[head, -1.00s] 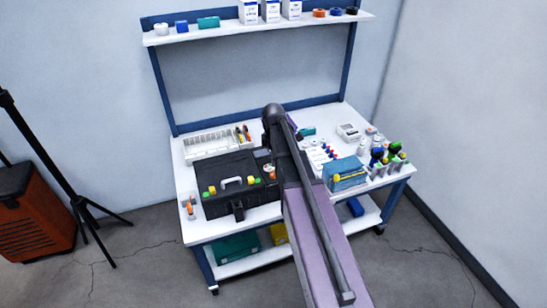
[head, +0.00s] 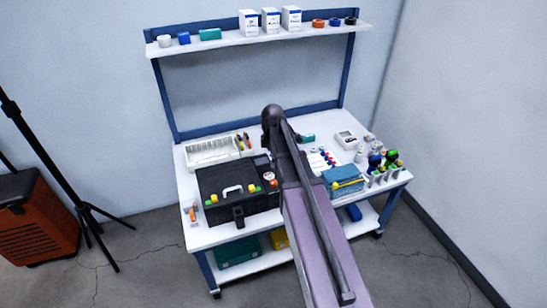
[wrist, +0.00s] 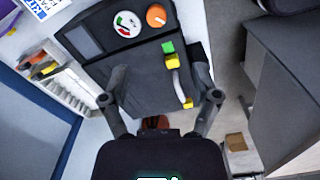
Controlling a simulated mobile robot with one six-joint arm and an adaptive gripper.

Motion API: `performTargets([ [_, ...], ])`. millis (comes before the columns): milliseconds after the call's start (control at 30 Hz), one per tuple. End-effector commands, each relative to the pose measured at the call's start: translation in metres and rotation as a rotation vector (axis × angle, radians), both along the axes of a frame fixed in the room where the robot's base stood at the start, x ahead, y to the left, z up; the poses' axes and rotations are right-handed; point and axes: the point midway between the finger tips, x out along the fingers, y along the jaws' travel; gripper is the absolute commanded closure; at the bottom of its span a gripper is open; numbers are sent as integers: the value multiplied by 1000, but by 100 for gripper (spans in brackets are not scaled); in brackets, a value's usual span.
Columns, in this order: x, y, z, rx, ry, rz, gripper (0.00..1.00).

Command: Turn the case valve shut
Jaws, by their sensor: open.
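The black case (head: 216,181) stands on the left part of the white workbench, with a pale handle and yellow and green fittings. In the wrist view the case (wrist: 143,80) fills the upper middle. An orange round knob (wrist: 156,15), which looks like the valve, sits on its panel beside a round gauge (wrist: 127,23). In the head view the knob (head: 268,176) is small, at the case's right side near my arm. My gripper (wrist: 160,75) is open and empty, its fingers wide apart over the case, with the knob beyond the fingertips. In the head view my arm hides the gripper.
A white rack (head: 212,152) stands behind the case. A blue-teal box (head: 343,181) and several capped bottles are to the right of my arm. An orange tool (head: 193,213) lies left of the case. A shelf (head: 250,37) with boxes hangs above the back.

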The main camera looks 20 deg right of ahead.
Motion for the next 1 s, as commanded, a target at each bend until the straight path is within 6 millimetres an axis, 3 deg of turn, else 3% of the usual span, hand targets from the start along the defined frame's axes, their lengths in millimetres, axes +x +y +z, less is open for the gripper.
performTargets([
  [1000, -44, 34, -85, 0, 0, -324, 21],
])
